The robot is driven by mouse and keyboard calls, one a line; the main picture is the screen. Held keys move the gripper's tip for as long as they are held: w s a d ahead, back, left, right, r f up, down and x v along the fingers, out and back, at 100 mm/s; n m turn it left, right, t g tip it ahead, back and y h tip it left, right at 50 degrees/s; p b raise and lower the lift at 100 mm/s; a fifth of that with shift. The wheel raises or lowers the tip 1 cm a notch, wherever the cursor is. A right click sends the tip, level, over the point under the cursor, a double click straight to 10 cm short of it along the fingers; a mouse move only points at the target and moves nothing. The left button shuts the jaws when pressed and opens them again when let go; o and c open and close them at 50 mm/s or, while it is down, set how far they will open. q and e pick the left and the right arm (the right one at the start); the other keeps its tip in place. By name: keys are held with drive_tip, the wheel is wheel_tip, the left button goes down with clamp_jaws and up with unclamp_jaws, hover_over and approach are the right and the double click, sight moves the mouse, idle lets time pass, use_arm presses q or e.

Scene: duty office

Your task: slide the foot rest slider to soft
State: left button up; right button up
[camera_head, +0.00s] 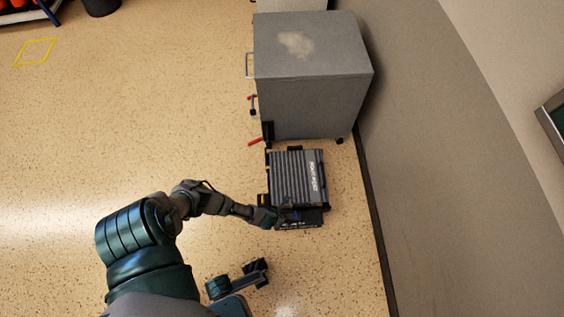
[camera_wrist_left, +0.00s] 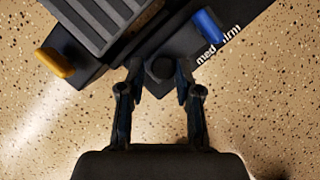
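The foot rest (camera_head: 297,178), a grey ribbed block on a dark base, stands on the floor in front of the grey cabinet. In the left wrist view its ribbed top (camera_wrist_left: 100,18) is at the upper left. The words "med" and "firm" show on its dark edge beside a blue tab (camera_wrist_left: 208,26); no "soft" label is visible. A round dark knob (camera_wrist_left: 162,68) lies between the fingertips of my left gripper (camera_wrist_left: 159,78). The fingers are apart, with gaps beside the knob. In the head view my left gripper (camera_head: 281,216) is at the foot rest's near edge.
A grey cabinet (camera_head: 312,95) stands just behind the foot rest. A red lever (camera_head: 255,142) sticks out at its lower left. A wall (camera_head: 430,170) runs along the right. An orange tab (camera_wrist_left: 55,62) juts from the foot rest. The floor to the left is clear.

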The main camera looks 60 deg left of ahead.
use_arm(q)
drive_tip(key=shift+s+a+f, duration=0.1)
drive_tip(key=shift+r, duration=0.35)
drive_tip(key=v, duration=1.1)
drive_tip(key=shift+s, duration=0.25)
